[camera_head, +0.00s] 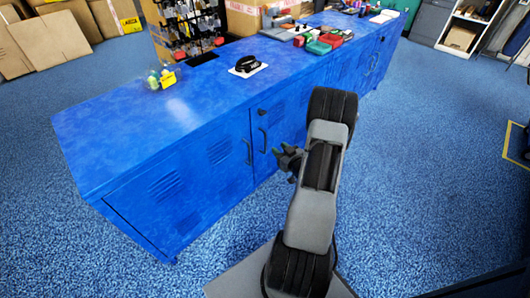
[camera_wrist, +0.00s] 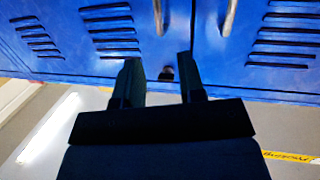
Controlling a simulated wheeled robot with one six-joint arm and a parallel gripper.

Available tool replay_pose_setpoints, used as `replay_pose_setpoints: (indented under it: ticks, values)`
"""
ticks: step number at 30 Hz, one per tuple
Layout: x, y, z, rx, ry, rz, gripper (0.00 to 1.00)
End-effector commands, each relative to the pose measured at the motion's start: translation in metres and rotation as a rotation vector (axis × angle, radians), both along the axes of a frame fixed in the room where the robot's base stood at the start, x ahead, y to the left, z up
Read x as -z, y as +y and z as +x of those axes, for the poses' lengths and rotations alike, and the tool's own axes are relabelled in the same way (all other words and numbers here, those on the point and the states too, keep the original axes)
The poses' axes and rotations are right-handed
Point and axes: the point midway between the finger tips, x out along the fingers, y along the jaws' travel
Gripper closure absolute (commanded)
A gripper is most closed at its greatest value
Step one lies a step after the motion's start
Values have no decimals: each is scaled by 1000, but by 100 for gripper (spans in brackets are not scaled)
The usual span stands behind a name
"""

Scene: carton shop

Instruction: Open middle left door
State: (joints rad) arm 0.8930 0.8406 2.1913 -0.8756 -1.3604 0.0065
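The long blue cabinet (camera_head: 130,125) has louvred doors along its front, which look closed. Near my gripper, a left-hand door (camera_head: 215,180) has a dark bar handle (camera_head: 248,152) at its right edge. The adjoining right-hand door (camera_head: 285,125) has its own handle (camera_head: 262,140) with a small lock (camera_head: 262,111) above it. My gripper (camera_head: 286,160) is in front of these doors, apart from both handles. In the wrist view, which appears upside down, my gripper (camera_wrist: 160,75) is open and empty. Two metal handles (camera_wrist: 158,14) (camera_wrist: 230,17) and the lock (camera_wrist: 166,73) show beyond its fingers.
Cardboard boxes (camera_head: 50,40) lean at the back left. The blue floor (camera_head: 420,150) is clear in front and to the right.

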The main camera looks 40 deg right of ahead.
Motion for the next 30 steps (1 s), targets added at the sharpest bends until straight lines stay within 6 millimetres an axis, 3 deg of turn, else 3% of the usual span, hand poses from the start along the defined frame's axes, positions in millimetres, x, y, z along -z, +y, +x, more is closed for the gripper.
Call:
replay_pose_setpoints:
  ticks: [1,3,6,10,24,30]
  values:
    - [21,-1,-8,0,-33,22,63]
    - [31,-2,-15,-6,-77,44,63]
    - [39,-2,-20,-8,-119,63,63]
    - [41,-3,-13,-12,-142,71,63]
    - [41,-4,73,-13,-144,71,63]
    - [41,-4,98,-11,-142,71,63]
